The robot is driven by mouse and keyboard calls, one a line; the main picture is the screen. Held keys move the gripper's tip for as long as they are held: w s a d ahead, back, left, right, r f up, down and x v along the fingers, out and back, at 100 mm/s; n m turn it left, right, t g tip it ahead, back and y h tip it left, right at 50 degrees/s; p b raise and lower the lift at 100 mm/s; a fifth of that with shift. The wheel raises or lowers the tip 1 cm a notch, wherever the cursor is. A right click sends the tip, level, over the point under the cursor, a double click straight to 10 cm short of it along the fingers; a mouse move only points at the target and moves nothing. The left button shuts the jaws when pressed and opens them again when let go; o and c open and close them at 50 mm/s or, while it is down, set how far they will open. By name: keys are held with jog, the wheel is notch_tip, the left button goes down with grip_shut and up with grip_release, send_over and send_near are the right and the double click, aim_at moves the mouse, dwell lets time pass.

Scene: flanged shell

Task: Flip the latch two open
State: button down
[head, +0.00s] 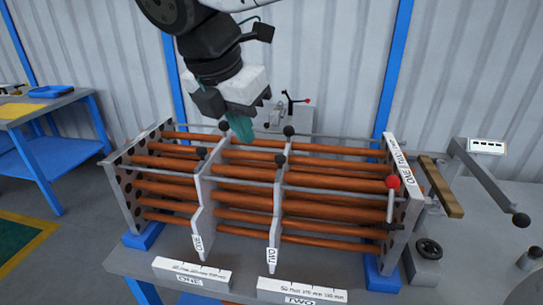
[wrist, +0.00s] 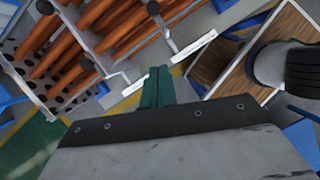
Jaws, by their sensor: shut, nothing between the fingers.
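The flanged shell is a rack of copper-coloured tubes (head: 335,183) crossed by two grey upright plates. The plate marked TWO (head: 275,215) stands right of the plate marked ONE (head: 203,210). Black knobs sit on the TWO plate, one at the near top (head: 280,160) and one at the far top (head: 289,131). I cannot tell which part is the latch or how it is set. My gripper (head: 242,130) hangs above the tubes between the plates' far knobs, its teal fingers shut and empty. In the wrist view the shut fingers (wrist: 157,88) point towards the tubes and white label strips.
A red-knobbed lever (head: 393,183) is on the right end plate, and a long black-knobbed arm (head: 490,180) lies further right. White label blocks ONE (head: 192,275) and TWO (head: 300,291) lie at the bench's front.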

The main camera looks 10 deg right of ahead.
aim_at(280, 166)
jog(key=w+d+f, duration=0.5)
jog(key=f, duration=0.4)
jog(key=shift+w+d+f, duration=0.2)
jog(key=shift+w+d, duration=0.05)
jog(key=shift+d, duration=0.05)
jog(key=w, duration=0.1)
jog(key=w+d, duration=0.1)
jog(key=w, duration=0.1)
jog(key=shift+w+d, duration=0.15)
dwell(0.3)
